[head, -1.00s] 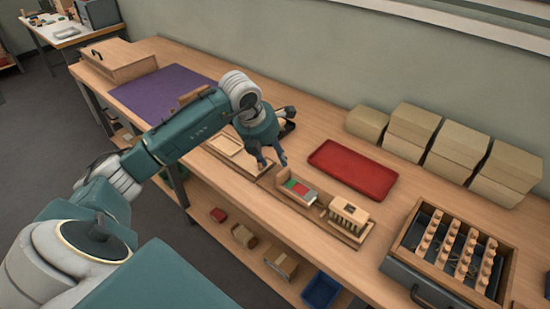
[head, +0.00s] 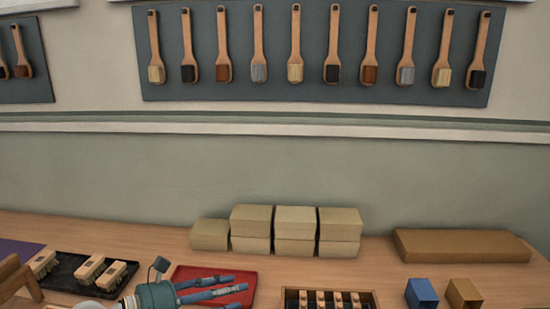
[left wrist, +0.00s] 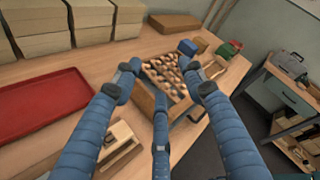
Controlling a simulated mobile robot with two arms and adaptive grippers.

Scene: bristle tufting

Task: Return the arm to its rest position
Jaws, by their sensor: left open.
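My left gripper (head: 215,290) shows at the bottom of the head view, its blue fingers spread and pointing right, in front of the red tray (head: 190,271). In the left wrist view my left gripper (left wrist: 163,78) has its fingers apart with nothing between them. Beyond the fingertips is a wooden crate (left wrist: 145,98) of pegs or handles, partly hidden by the fingers. The rest of my left arm is mostly below the head picture. My right gripper is in neither view.
Cardboard-coloured boxes (head: 252,220) are stacked against the wall. A black tray (head: 70,264) holds brushes at left. A blue block (head: 421,292) and a brown block (head: 463,293) stand at right. A wooden fixture (left wrist: 120,148) lies below the left fingers. Brushes hang on a wall board (head: 275,93).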

